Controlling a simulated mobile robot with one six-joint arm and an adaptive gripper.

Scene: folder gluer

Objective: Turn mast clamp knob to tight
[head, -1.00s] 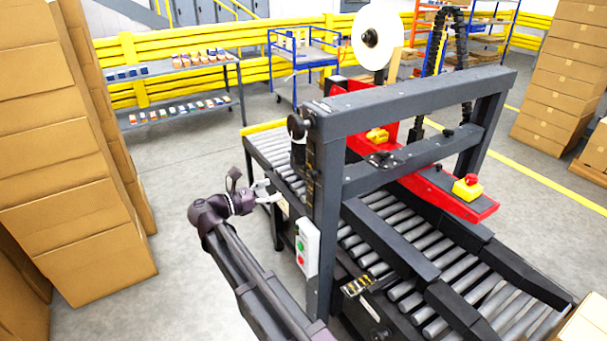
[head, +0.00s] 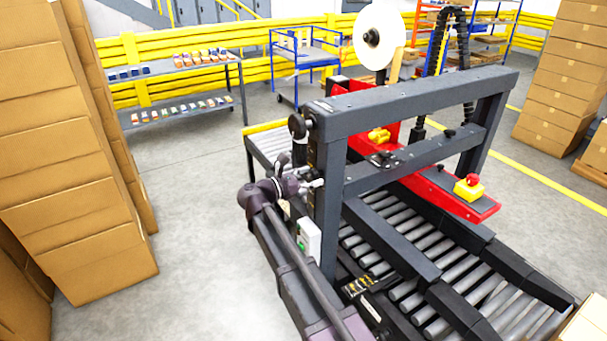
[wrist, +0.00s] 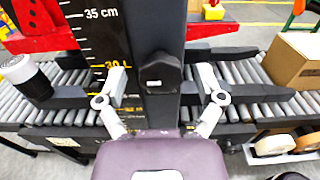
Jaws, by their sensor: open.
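The mast clamp knob (wrist: 160,73) is a black, pointed knob with a small pale mark, on the dark mast (wrist: 152,25) in the wrist view. The mast's printed scale (wrist: 96,40) shows 35 cm and 30 L to the left of the knob. My gripper (wrist: 162,76) is open, one finger on each side of the knob, with visible gaps; contact does not show. In the head view my gripper (head: 314,184) is at the left upright of the machine frame (head: 327,215). I cannot make out the knob there.
A control box (head: 309,240) with a green button hangs low on the upright, close to my arm. Roller conveyor (wrist: 60,80) runs behind the mast. Stacked cartons (head: 75,150) stand left; open floor lies between.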

